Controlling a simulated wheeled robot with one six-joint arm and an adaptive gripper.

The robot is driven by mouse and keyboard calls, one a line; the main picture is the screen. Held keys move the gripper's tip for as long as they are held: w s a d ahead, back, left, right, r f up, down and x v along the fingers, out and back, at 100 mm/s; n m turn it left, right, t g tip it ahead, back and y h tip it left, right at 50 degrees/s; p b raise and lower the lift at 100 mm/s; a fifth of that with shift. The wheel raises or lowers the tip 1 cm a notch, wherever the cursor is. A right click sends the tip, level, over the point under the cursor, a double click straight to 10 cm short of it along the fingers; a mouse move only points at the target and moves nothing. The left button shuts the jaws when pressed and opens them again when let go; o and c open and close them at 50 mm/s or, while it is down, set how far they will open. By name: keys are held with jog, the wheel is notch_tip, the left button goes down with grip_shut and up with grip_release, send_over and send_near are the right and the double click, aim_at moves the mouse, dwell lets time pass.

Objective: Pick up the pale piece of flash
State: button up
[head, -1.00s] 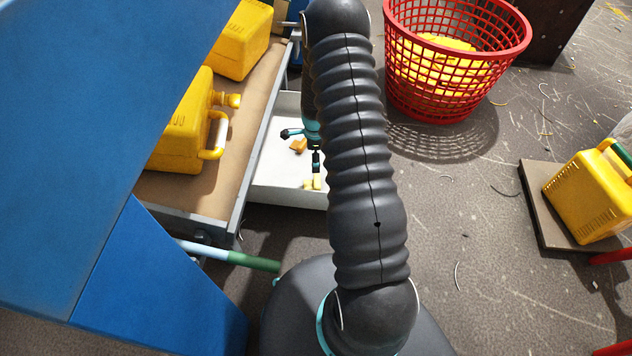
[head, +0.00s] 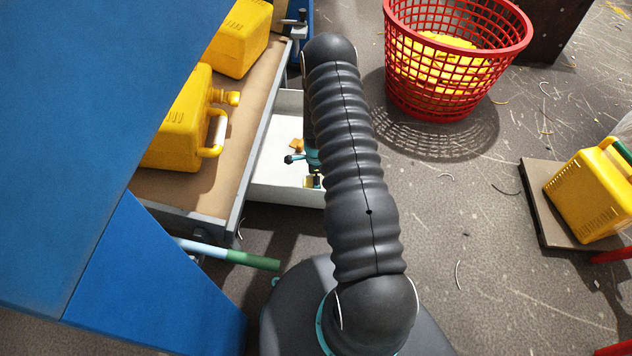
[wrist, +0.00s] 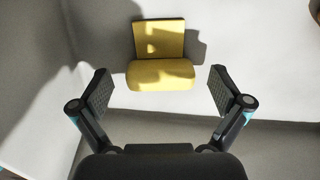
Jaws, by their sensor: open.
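The pale yellow piece of flash (wrist: 160,74) lies on the white floor of a tray in the wrist view. It has a flat square part and a thicker rounded bar along its near edge. My gripper (wrist: 160,84) is open and empty, with one finger to the left of the bar and one to the right, both apart from it. In the head view my gripper (head: 315,181) is low over the tray and mostly covers the piece (head: 308,183).
The white tray (head: 283,193) has upright walls close to my gripper. An orange piece (head: 297,145) lies farther back in it. Yellow jerry cans (head: 176,125) stand on the brown bench at left. A red basket (head: 400,95) stands at the back right.

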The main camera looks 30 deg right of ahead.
jog(key=shift+f, duration=0.3)
jog(key=c, duration=1)
jog(key=shift+r, duration=0.1)
